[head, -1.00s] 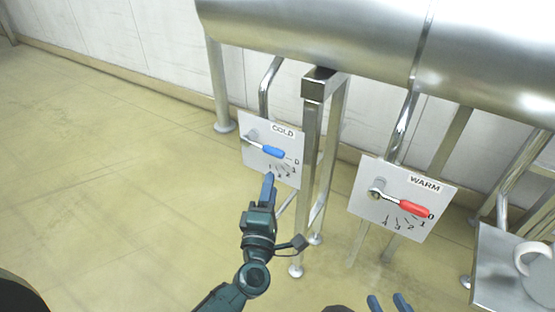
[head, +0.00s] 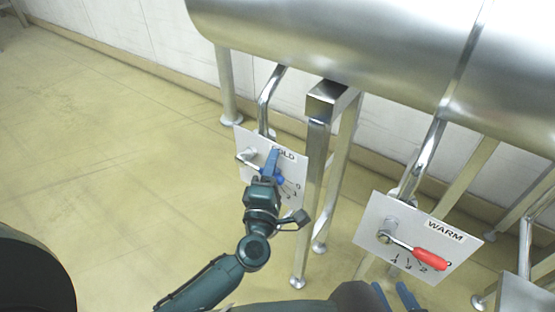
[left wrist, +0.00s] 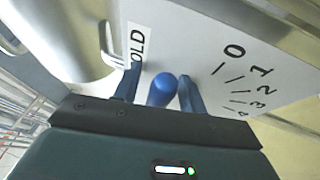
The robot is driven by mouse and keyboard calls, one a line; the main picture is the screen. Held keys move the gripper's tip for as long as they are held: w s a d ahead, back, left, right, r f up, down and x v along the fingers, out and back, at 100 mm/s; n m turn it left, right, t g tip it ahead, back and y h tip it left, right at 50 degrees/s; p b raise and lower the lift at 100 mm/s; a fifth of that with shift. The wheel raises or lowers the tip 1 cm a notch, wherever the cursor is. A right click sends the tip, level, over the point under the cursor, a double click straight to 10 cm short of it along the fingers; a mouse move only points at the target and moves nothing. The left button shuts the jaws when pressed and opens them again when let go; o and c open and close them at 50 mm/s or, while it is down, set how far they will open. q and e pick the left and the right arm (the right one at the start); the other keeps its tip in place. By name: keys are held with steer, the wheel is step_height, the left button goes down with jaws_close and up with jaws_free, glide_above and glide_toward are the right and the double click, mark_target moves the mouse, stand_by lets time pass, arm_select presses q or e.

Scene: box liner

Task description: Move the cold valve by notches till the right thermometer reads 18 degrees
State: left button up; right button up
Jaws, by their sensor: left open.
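The cold valve's blue handle (left wrist: 162,90) lies between the two fingers of my left gripper (left wrist: 160,88) in the left wrist view. The fingers are open, one on each side of the handle. In the head view my left gripper (head: 268,168) covers most of the blue handle, and the silver lever (head: 246,157) shows to its left. The cold plate (left wrist: 215,45) has a scale from 0 to several notches; the handle's exact notch is hard to tell. My right gripper (head: 395,296) shows only its fingertips at the bottom edge, apart and empty. No thermometer is in view.
The warm plate (head: 372,243) with its red handle (head: 431,258) stands to the right, the handle near 0. A large steel tank (head: 330,45) runs above both plates. A metal post (head: 314,190) stands just right of the cold plate. Open floor (head: 110,160) lies to the left.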

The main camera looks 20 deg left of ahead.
arm_select(q)
steer(key=shift+s, duration=0.1)
steer(key=shift+c, duration=0.2)
jaws_close()
